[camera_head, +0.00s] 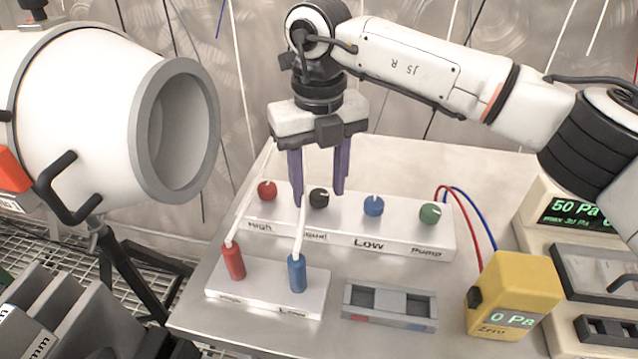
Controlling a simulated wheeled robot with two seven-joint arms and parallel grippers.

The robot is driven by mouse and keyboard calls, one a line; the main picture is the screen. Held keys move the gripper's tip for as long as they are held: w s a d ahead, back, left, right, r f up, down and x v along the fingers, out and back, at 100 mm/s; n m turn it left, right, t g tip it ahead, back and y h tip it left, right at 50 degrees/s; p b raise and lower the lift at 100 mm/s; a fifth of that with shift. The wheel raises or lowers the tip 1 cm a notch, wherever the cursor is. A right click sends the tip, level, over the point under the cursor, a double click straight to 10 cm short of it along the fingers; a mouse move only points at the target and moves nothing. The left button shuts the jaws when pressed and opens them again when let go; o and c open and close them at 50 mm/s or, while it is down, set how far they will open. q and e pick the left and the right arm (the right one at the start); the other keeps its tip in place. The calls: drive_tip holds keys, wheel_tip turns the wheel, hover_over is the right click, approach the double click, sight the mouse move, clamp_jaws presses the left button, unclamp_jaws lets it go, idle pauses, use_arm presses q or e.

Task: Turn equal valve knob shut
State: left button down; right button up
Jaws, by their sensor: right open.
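The valve block (398,236) is a long white box on the table, with a row of knobs labelled High, Equal (partly covered), Low and Pump. The black equal knob (319,197) is second from the left. My right gripper (318,198) points down over it with purple fingers apart, one on each side of the knob in the picture. I cannot tell whether the fingers touch the knob. The red high knob (267,190) is to the left, the blue low knob (373,206) and green pump knob (430,213) to the right. My left gripper is not in view.
A front block (260,297) carries a red plug (233,262) and a blue plug (297,274) with white tubes rising. A grey rocker unit (390,305), a yellow gauge (513,295) reading 0 Pa and a 50 Pa display (580,210) stand rightward. A large white cylinder (110,110) is left.

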drive_tip(key=shift+f, duration=0.15)
drive_tip(key=c, duration=1.1)
drive_tip(key=shift+o, duration=0.2)
